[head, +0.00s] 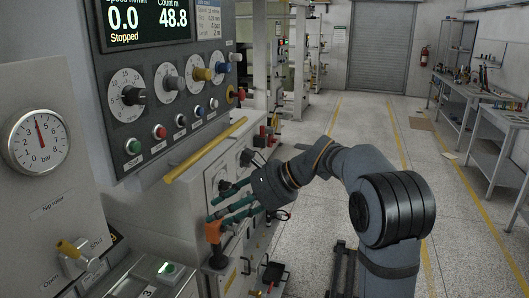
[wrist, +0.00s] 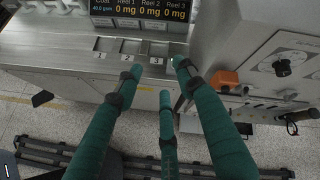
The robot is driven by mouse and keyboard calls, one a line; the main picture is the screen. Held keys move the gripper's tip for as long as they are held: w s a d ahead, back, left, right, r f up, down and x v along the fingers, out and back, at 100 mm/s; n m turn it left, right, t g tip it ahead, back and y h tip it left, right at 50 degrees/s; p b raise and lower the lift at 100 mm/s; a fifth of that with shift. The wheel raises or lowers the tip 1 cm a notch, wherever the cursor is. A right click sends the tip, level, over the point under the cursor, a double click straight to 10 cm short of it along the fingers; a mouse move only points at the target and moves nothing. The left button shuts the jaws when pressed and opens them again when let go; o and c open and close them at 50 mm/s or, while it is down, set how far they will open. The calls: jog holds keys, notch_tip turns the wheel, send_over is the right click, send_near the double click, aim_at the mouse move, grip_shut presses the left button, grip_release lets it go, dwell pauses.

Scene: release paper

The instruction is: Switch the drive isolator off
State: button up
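My gripper (head: 212,209) has three green fingers and is in front of the machine's lower side panel, beside its black rotary knobs. In the wrist view its fingers (wrist: 153,80) are spread and nothing is between them. One black rotary knob (head: 224,185) sits on a pale round plate just above the fingertips in the head view. A second black knob (head: 247,157) is farther along the panel. In the wrist view a black knob (wrist: 279,68) shows right of the fingers, apart from them. I cannot read which knob is the drive isolator.
An orange part (head: 213,232) is just below the fingertips; an orange block (wrist: 223,79) shows in the wrist view. A yellow bar (head: 205,150) runs above the lower panel. The upper display (head: 145,20) reads "Stopped". The floor aisle (head: 360,120) is open.

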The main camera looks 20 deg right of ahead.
jog(key=a+f+g, duration=0.1)
jog(key=f, duration=0.2)
jog(key=a+f+g, duration=0.1)
jog(key=f+g, duration=0.1)
jog(key=f, duration=0.2)
jog(key=a+f+n+g+y, duration=0.1)
jog(key=f+g, duration=0.1)
jog(key=f, duration=0.2)
jog(key=shift+s+a, duration=0.2)
jog(key=c, duration=0.4)
jog(key=s+f+g, duration=0.1)
jog(key=s+a+f+g+y, duration=0.1)
jog(key=f, duration=0.1)
jog(key=a+f+g, duration=0.1)
jog(key=f, duration=0.1)
jog(key=shift+s+f+g+p, duration=0.2)
jog(key=shift+s+g+p, duration=0.1)
jog(key=shift+s+p, duration=0.1)
jog(key=c, duration=0.3)
jog(key=shift+s+a+f+g+y, duration=0.15)
jog(key=shift+s+f+g+y, duration=0.1)
jog(key=shift+f+g+y, duration=0.05)
grip_shut()
